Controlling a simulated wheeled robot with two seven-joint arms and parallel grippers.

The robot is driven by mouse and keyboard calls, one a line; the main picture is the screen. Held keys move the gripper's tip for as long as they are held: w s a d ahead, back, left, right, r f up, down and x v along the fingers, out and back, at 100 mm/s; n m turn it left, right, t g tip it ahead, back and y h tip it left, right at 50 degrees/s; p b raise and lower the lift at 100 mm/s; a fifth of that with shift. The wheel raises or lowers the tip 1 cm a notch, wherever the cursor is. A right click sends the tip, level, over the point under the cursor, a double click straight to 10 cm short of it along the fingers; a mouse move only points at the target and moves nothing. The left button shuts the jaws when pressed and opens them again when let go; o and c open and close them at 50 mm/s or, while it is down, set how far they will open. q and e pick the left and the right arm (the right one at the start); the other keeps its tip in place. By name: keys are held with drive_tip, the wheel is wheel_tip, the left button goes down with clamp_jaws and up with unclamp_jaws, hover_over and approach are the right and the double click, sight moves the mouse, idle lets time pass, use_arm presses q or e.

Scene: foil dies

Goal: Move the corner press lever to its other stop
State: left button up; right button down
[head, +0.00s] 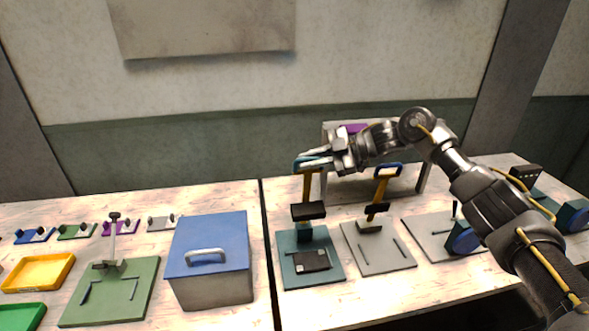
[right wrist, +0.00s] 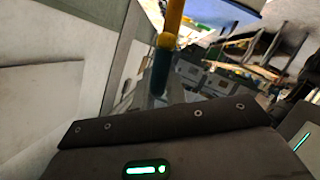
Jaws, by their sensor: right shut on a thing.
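A press with a teal base (head: 284,272) stands just right of the table seam. Its yellow lever (head: 307,187) stands close to upright, with a blue handle at the top and a black block (head: 308,211) lower down. My right gripper (head: 309,163) is shut on this handle, reaching in from the right. In the right wrist view, a yellow bar with a dark teal part (right wrist: 168,42) rises beyond the dark gripper body. The fingertips are hard to make out there. No label shows which press is the corner press. My left gripper is not in view.
A grey-based press (head: 372,259) with a yellow lever (head: 380,190) stands close on the right. Another grey plate (head: 435,244) lies beyond it. A blue-lidded box (head: 211,243) and a green-based fixture (head: 120,305) stand left. A grey rack (head: 330,135) is behind.

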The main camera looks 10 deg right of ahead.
drive_tip(key=shift+w+r, duration=0.2)
drive_tip(key=shift+r, duration=0.05)
drive_tip(key=c, duration=1.7)
unclamp_jaws()
drive_tip(key=shift+o, duration=1.2)
drive_tip(key=shift+w+f, duration=0.2)
drive_tip(key=shift+s, duration=0.1)
drive_tip(key=shift+d, duration=0.15)
drive_tip(key=b+v, duration=0.4)
drive_tip(key=v, duration=0.6)
drive_tip(key=shift+d, duration=0.2)
drive_tip(key=shift+r, duration=0.15)
